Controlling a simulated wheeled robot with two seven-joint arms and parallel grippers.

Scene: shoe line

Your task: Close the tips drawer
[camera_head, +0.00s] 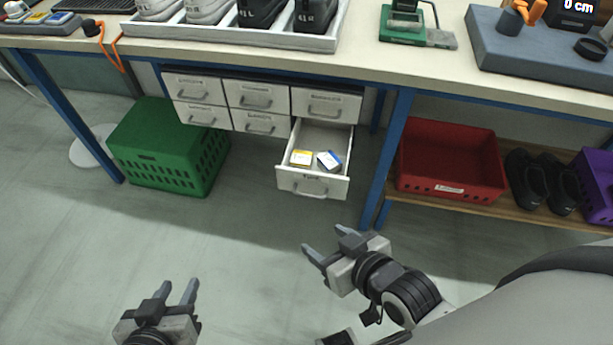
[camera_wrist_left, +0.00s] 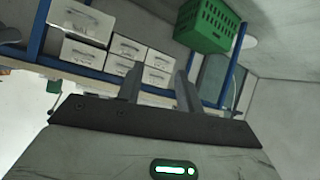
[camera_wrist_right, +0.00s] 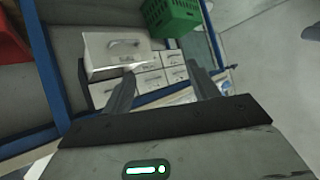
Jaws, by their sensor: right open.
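The tips drawer (camera_head: 312,184) is the lower right drawer of the white drawer unit under the bench. My left gripper (camera_head: 175,289) is open and empty, farther left and nearer to me.
The other drawers (camera_head: 256,97) are shut. A green crate (camera_head: 170,150) stands on the floor to the left. A blue table leg (camera_head: 387,150) stands just right of the open drawer. A red bin (camera_head: 450,160) and dark shoes sit on the lower shelf. The floor in front is clear.

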